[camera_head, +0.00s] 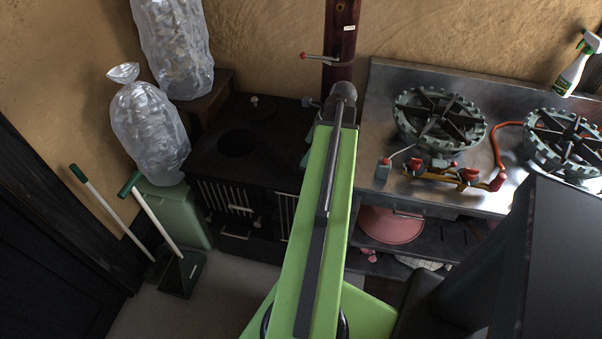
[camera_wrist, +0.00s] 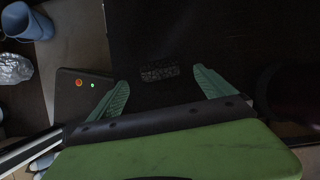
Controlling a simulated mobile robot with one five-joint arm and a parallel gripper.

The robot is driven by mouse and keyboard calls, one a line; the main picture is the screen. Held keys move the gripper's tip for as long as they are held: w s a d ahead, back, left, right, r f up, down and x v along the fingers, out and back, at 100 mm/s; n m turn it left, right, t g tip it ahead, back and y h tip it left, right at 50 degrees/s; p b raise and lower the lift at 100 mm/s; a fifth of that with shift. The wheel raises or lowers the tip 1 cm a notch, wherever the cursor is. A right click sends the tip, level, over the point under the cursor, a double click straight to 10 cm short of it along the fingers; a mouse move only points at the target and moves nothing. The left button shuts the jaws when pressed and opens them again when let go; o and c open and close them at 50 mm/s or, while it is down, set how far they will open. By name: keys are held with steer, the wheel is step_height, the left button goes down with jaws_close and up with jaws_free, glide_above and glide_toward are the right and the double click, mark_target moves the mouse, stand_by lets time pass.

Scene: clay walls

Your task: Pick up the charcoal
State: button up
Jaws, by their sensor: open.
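A small dark grey, rough-textured block, which looks like the charcoal (camera_wrist: 160,73), shows in the wrist view against a very dark surface. My gripper (camera_wrist: 160,77) has its two green fingers spread apart, one to each side of the block in the picture. No finger visibly touches it, and the gap in depth between fingers and block is hard to tell in the dark. In the head view my green arm reaches forward between the black stove and the metal counter. The gripper and the charcoal cannot be made out there.
The black stove (camera_head: 240,160) stands left of my arm. The metal counter (camera_head: 385,95) with burners (camera_head: 440,118) is to the right. A pink basin (camera_head: 391,224) sits below it. Clear bags, a green bin (camera_head: 176,212) and a dustpan (camera_head: 181,274) are left. The wrist view shows a blue bucket (camera_wrist: 22,22).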

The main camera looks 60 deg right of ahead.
mark_target(300, 161)
steer(key=shift+x, duration=1)
steer(key=b+x, duration=0.5)
steer(key=shift+r, duration=0.1)
steer(key=c, duration=1.5)
steer(key=shift+o, duration=0.2)
steer(key=shift+r, duration=0.1)
step_height(300, 161, up, 10)
steer(key=p, duration=1)
